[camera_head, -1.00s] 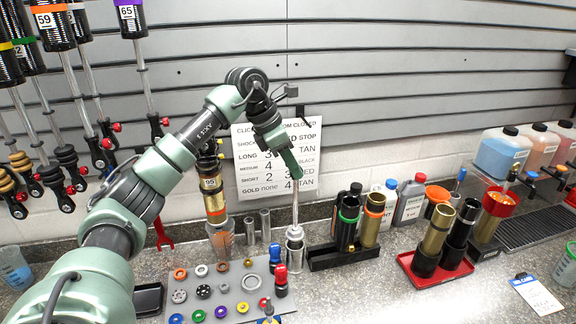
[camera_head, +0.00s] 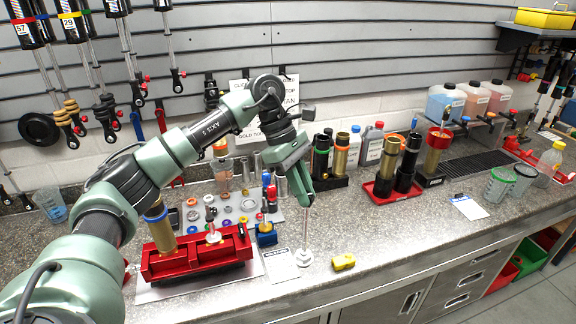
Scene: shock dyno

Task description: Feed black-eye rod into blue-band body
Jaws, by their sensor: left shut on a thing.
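My left gripper (camera_head: 304,200) is shut on a thin silver rod (camera_head: 305,228), held upright near the counter's front edge. A pale disc-shaped piston (camera_head: 304,258) is at the rod's lower end; I cannot tell whether it touches the counter. The rod's upper end and eye are hidden by the gripper, so the eye's colour does not show. A gold body with a blue band at its top (camera_head: 161,232) stands upright in the red vise (camera_head: 190,264), left of the gripper and partly behind my arm. My right gripper is not in view.
A grey parts mat (camera_head: 240,209) with coloured rings lies behind the vise. A black stand (camera_head: 328,184) and a red tray (camera_head: 392,193) hold other bodies.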

